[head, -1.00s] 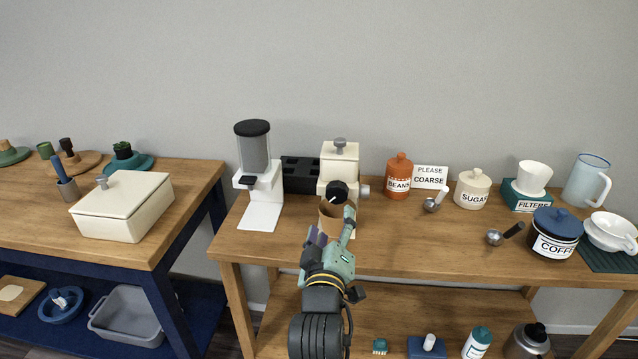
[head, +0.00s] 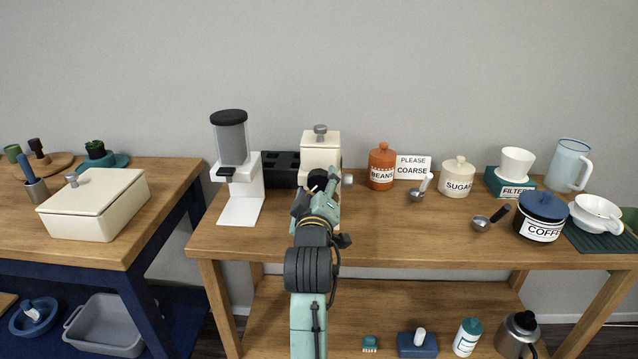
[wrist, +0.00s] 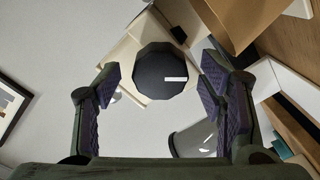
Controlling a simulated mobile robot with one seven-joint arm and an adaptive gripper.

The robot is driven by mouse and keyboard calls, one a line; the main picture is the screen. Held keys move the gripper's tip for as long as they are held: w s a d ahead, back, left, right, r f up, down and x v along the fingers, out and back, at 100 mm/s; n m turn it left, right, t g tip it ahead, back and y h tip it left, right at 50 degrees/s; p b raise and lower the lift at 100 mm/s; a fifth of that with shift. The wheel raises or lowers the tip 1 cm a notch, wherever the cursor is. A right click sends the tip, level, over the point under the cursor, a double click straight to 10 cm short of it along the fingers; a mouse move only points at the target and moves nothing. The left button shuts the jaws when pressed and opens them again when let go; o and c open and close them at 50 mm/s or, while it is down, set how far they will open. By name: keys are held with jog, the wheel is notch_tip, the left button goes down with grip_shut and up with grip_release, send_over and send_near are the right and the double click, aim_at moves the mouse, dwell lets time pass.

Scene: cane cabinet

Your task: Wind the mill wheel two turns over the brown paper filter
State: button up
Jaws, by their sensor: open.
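The cream mill (head: 320,152) stands on the wooden table. Its black mill wheel (wrist: 165,75), with a white mark on its face, is large in the wrist view; in the head view it is mostly hidden behind my arm. My gripper (wrist: 160,90) is open and faces the wheel, with one finger to each side of it in the picture. I cannot tell whether the fingers reach around the wheel. The brown paper filter (wrist: 245,18) shows at the upper right of the wrist view. My arm hides most or all of it in the head view.
A clear-topped grinder (head: 238,165) and a black rack (head: 283,168) stand left of the mill. The orange beans jar (head: 382,168), the coarse sign (head: 413,168) and a scoop (head: 418,190) are to the right. The table front right of my arm is clear.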

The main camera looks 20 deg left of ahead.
jog(key=shift+w+a, duration=0.1)
jog(key=shift+w, duration=0.25)
jog(key=shift+c, duration=0.2)
jog(key=c, duration=1.1)
jog(key=shift+m, duration=0.3)
jog(key=m, duration=0.5)
jog(key=shift+f+b, duration=0.1)
jog(key=shift+b, duration=0.2)
jog(key=m+b, duration=0.1)
jog(key=m, duration=0.4)
jog(key=shift+m, duration=0.3)
jog(key=m+b, duration=0.1)
jog(key=m, duration=0.4)
jog(key=shift+a, duration=0.1)
jog(key=m+b, duration=0.1)
jog(key=m, duration=0.4)
